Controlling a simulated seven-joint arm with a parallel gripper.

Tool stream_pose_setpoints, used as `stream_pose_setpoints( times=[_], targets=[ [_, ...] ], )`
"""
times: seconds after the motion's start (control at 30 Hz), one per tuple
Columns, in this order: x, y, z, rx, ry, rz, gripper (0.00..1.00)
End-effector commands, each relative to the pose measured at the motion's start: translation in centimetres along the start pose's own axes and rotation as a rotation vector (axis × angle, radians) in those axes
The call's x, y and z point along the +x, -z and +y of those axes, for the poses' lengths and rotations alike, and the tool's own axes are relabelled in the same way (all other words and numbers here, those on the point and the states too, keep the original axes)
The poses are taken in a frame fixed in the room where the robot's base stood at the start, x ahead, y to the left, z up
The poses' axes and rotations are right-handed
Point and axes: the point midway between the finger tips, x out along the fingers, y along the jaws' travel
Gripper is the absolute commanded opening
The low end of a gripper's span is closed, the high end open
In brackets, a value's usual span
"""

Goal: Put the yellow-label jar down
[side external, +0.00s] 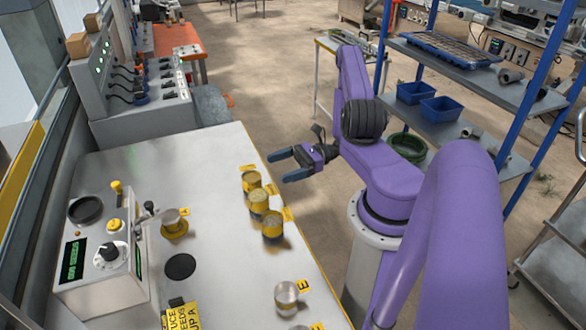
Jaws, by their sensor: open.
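Three jars with yellow labels stand upright in a row near the right edge of the table: a far one (251,182), a middle one (259,202) and a near one (272,226). Another metal container with yellow around its base (175,220) stands by the seeder machine (100,262). I cannot tell which is the task's jar. My gripper (281,167) is open and empty. In the picture it is just above and to the right of the far jar, apart from it, by the table's right edge.
A plain silver jar (286,294) stands nearer on the table (220,270), beside a yellow tag. A black round pad (180,266) lies right of the machine. Blue bins (441,110) sit on a shelf rack at the right.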

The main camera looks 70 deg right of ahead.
Motion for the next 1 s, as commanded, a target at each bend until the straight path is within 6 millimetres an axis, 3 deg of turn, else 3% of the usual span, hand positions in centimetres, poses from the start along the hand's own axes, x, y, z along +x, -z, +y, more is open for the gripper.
stream_pose_setpoints(
  times=[0.27,0.5,0.73,1.0],
  targets=[
    [3.8,-3.5,2.6,-0.146,-0.430,0.087,0.93],
    [6.5,-6.6,6.4,-0.333,-0.865,0.164,0.93],
    [7.9,-9.4,10.5,-0.571,-1.283,0.217,0.93],
    [8.3,-12.3,15.0,-0.922,-1.720,0.231,0.93]
  ],
)
